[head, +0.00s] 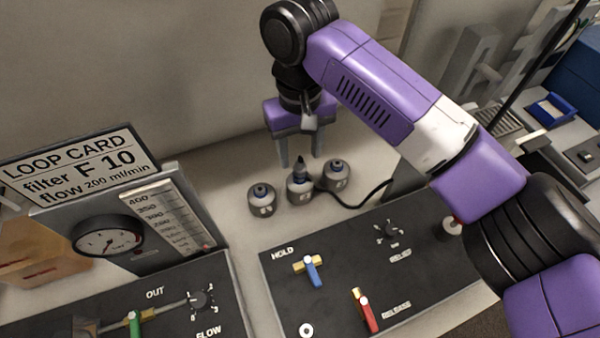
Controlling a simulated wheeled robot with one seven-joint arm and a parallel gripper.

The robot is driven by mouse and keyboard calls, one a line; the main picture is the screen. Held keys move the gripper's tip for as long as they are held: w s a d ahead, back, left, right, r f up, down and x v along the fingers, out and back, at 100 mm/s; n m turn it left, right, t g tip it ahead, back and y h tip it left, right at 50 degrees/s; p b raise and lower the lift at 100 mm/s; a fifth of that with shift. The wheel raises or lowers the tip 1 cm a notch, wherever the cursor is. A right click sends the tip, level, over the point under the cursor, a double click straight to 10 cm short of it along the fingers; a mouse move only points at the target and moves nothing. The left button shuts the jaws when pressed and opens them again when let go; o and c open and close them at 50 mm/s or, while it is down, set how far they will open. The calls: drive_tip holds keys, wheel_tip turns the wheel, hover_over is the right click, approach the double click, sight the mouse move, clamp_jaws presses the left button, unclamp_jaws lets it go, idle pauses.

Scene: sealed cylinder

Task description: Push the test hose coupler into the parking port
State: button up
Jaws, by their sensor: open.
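A dark, cone-topped piece (301,168), which looks like the test hose coupler, sits upright on the middle of three grey cylinders (299,190). A black hose (362,202) runs from near it to the right. My gripper (301,160) points down over the middle cylinder. Its two fingers are apart, one on each side of the dark piece in the picture; I cannot tell whether they touch it or are level with it. A pale ring with a dark centre (307,330) at the panel's front edge may be the parking port; no readable label confirms this.
Two similar cylinders stand close by, at left (261,201) and right (336,176). A dark panel (340,240) in front carries a blue-handled valve (314,272), a red lever (367,312) and a relief knob (388,232). A gauge box (108,239) stands left.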

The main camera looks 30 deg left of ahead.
sight(300, 161)
drive_tip(key=shift+f+b, duration=0.45)
drive_tip(key=shift+f, duration=0.5)
drive_tip(key=shift+f+p, duration=0.35)
drive_tip(key=shift+f, duration=1.2)
drive_tip(key=shift+p, duration=0.9)
clamp_jaws()
drive_tip(key=shift+r, duration=0.2)
idle(0.6)
